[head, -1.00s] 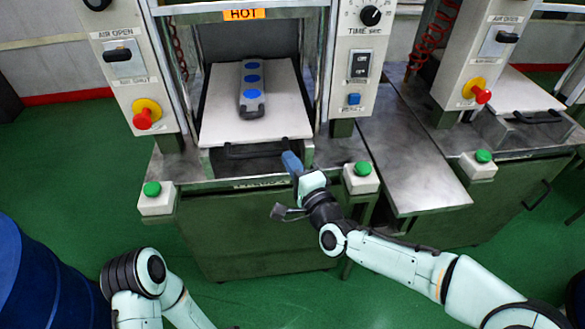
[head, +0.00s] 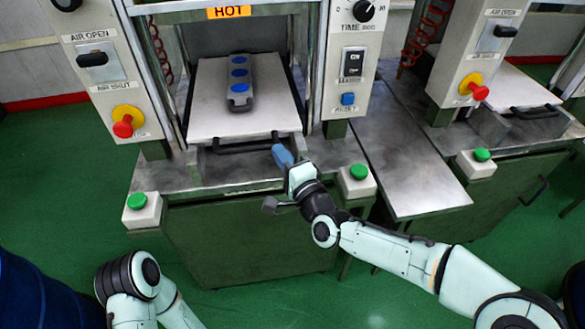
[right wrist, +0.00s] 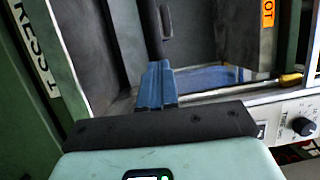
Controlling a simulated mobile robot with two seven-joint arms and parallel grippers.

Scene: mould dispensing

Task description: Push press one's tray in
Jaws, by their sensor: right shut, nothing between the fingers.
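Press one's tray (head: 205,118) is a pale plate with a dark bar handle (head: 240,145) along its front edge. It sits partly inside the left press, under the HOT label, and its front part sticks out. A grey mould (head: 239,82) with blue round spots lies on it. My right gripper (head: 281,155) is shut and empty, its blue fingertips at the right end of the handle, apparently touching it. In the right wrist view the blue fingers (right wrist: 157,86) are together, meeting the dark handle (right wrist: 152,35). My left arm shows at the lower left, but its gripper is out of frame.
Green buttons stand at the press table's front corners, left (head: 139,202) and right (head: 357,172). Red stop button (head: 124,122) is on the left post. A bare metal side table (head: 410,165) and a second press with its own tray (head: 515,90) stand to the right.

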